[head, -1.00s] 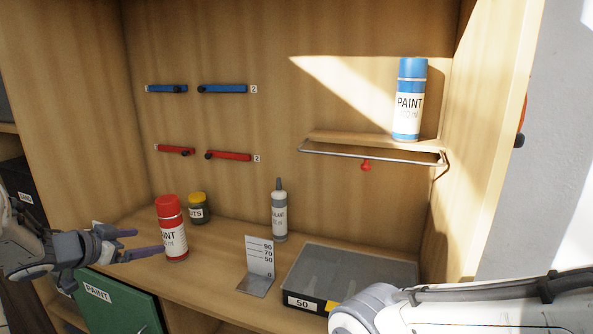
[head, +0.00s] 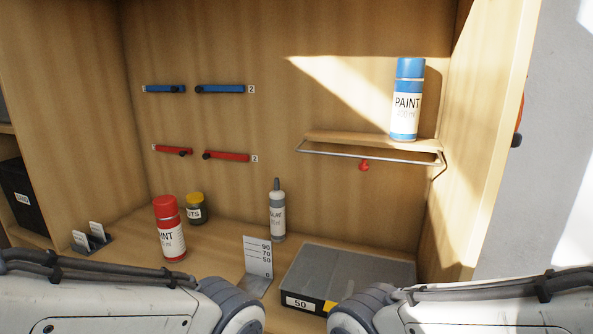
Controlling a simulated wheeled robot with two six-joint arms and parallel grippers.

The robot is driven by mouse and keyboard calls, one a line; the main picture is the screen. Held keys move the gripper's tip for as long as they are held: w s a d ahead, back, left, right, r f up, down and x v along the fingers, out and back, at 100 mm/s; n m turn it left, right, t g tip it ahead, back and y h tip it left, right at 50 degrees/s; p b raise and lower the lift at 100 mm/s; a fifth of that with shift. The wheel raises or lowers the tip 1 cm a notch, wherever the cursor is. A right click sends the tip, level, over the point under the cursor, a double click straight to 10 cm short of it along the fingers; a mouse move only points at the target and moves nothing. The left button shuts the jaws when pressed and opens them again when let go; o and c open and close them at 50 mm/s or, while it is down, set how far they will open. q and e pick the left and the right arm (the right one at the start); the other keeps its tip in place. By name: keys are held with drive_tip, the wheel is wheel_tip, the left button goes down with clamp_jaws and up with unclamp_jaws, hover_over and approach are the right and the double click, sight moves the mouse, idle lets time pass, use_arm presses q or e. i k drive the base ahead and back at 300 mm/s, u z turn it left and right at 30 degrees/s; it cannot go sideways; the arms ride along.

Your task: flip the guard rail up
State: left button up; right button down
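The guard rail (head: 370,155) is a thin metal bar with a small red knob (head: 364,166) under its middle. It hangs along the front of a small wooden shelf (head: 372,138) on the right of the back wall, level with or just below the shelf edge. A blue paint can (head: 405,100) stands upright on that shelf. Both my arms reach in at the bottom of the head view, but neither gripper shows, so I cannot see what they hold.
A red paint can (head: 170,230), a small jar with a yellow lid (head: 195,208), a sealant bottle (head: 277,210), a metal gauge plate (head: 257,258) and a grey box (head: 350,272) stand on the bench. Blue bars (head: 220,88) and red bars (head: 227,156) are on the back wall.

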sight(363, 166)
drive_tip(key=u, duration=1.15)
drive_tip(key=k, duration=0.7)
drive_tip(key=z, duration=1.15)
